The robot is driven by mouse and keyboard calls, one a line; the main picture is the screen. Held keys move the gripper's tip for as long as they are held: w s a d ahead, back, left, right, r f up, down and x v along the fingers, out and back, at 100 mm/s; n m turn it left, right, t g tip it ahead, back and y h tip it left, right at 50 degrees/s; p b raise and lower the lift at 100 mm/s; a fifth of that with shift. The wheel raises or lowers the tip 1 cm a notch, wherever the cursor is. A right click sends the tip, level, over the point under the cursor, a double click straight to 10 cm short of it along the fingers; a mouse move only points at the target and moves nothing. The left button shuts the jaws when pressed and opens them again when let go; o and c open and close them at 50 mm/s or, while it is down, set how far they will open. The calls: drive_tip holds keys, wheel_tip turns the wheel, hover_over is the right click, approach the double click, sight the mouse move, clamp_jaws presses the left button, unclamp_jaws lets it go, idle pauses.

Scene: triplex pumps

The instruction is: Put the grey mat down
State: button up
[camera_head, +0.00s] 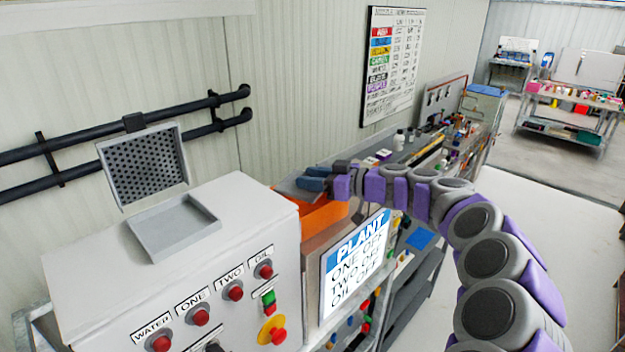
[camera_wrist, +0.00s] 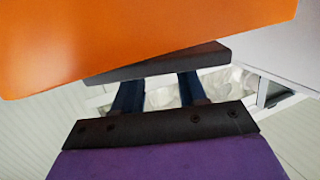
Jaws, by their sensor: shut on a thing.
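The grey mat (camera_head: 289,189) is a thin flat piece at the tips of my gripper (camera_head: 308,180), over or against the orange bin (camera_head: 322,216). My gripper's blue fingers are shut on it. In the wrist view, the mat's dark grey edge (camera_wrist: 155,64) crosses the ends of the two fingers of my gripper (camera_wrist: 158,82). The orange bin (camera_wrist: 130,35) fills the top of that view and hides part of the mat. I cannot tell whether the mat touches the bin.
A white control cabinet (camera_head: 75,255) with red buttons stands at the left. A grey tray (camera_head: 207,222) and a raised perforated panel (camera_head: 145,168) are on it. A PLANT sign (camera_head: 355,262) stands beside the bin. A cluttered bench (camera_head: 440,150) runs along the wall behind my arm.

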drive_tip(key=shift+d+f+b, duration=0.25)
drive_tip(key=shift+d+b, duration=0.3)
drive_tip(key=shift+d, duration=0.05)
drive_tip(key=shift+a, duration=0.1)
drive_tip(key=o, duration=1)
drive_tip(key=shift+a, duration=0.3)
drive_tip(key=shift+o, duration=0.2)
drive_tip(key=shift+d, duration=0.2)
